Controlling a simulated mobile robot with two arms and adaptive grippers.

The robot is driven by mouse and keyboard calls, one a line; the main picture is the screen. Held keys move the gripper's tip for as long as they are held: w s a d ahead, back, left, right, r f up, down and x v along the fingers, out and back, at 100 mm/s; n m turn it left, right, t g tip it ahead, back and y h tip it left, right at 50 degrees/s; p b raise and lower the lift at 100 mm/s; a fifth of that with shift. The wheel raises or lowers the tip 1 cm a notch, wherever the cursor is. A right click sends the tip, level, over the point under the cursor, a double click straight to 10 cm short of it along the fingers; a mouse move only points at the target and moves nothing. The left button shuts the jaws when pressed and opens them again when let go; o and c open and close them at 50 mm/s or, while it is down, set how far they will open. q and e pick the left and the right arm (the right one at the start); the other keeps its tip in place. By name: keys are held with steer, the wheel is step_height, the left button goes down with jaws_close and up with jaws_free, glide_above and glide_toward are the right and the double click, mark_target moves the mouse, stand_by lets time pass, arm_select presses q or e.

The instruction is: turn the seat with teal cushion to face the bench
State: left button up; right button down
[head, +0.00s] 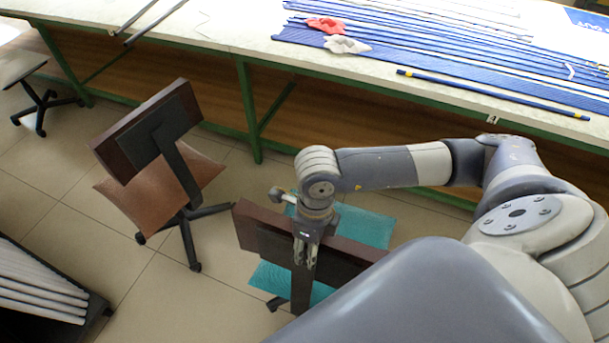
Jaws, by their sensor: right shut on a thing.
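The seat with teal cushion (367,228) stands on the floor in front of the bench, with its dark brown backrest (262,228) on the near side. The teal cushion shows beyond and below the backrest, toward the bench (235,40). My right gripper (305,262) points down at the backrest and is shut on its upright support (301,288). My arm and body hide the right part of the seat and most of its base. My left gripper is not in view.
A chair with a brown cushion (150,190) stands to the left, its backrest tilted. Another dark swivel chair (22,68) is at the far left. A rack of pale rods (40,285) is at lower left. Blue rods (450,60), red and white cloths lie on the bench.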

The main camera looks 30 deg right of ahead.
stand_by(0.3)
steer(key=c, duration=0.9)
jaws_free()
steer(key=r, duration=0.8)
steer(key=d+r, duration=0.1)
steer(key=r, duration=0.3)
steer(key=shift+w, duration=0.3)
